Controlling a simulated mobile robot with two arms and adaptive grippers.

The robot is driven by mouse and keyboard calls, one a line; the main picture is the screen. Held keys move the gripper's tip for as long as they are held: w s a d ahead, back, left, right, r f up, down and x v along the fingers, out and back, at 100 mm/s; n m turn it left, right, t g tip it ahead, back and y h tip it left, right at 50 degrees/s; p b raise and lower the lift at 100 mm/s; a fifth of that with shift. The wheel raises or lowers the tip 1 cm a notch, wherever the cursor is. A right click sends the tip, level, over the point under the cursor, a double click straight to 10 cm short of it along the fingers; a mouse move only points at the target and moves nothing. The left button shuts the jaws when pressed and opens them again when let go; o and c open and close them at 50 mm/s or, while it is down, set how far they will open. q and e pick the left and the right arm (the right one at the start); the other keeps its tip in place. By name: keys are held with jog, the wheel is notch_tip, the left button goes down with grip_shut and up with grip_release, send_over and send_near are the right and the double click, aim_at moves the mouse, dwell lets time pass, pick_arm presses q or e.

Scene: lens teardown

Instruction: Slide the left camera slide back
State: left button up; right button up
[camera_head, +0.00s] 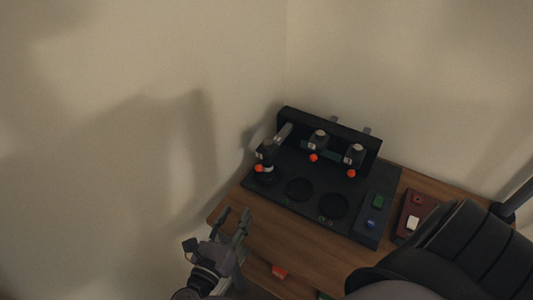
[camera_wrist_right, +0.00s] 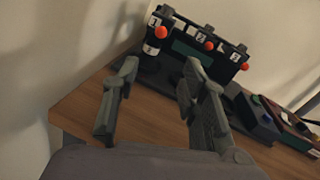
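The left camera slide (camera_head: 267,151) stands on the black station at its left side, forward of the other two slides, with an orange knob on its front. In the right wrist view the left slide (camera_wrist_right: 155,32) bears a white label "1", and its orange knob (camera_wrist_right: 161,32) faces me. A dark cylinder sits beneath it. My right gripper (camera_head: 234,214) is open and empty, in front of and to the left of the station, apart from the slide. Its two fingers (camera_wrist_right: 158,75) stand well apart in the wrist view.
The middle slide (camera_head: 318,141) and right slide (camera_head: 354,155) sit farther back on the black station (camera_head: 330,185). A green button (camera_head: 378,201) and blue button (camera_head: 371,224) are at its right, beside a red box (camera_head: 414,207). A red piece (camera_head: 279,271) lies on the wooden table (camera_head: 300,250). Walls stand close behind and left.

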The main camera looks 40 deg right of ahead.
jog(key=p, duration=0.1)
send_near(259, 169)
jog(key=x, duration=0.3)
jog(key=p+x, duration=0.1)
jog(key=x, duration=0.6)
jog(key=shift+w+a+f+p, duration=0.1)
jog(key=shift+f+p, duration=0.2)
jog(key=shift+p, duration=0.05)
jog(key=shift+w+d, duration=0.2)
jog(key=shift+d, duration=0.05)
jog(key=shift+w+d, duration=0.1)
pick_arm(q)
jog(key=r, duration=0.1)
jog(key=s+a+r, duration=0.1)
jog(key=shift+r, duration=0.35)
pick_arm(e)
jog(key=shift+c, duration=0.5)
pick_arm(q)
jog(key=shift+a, duration=0.1)
pick_arm(e)
grip_shut()
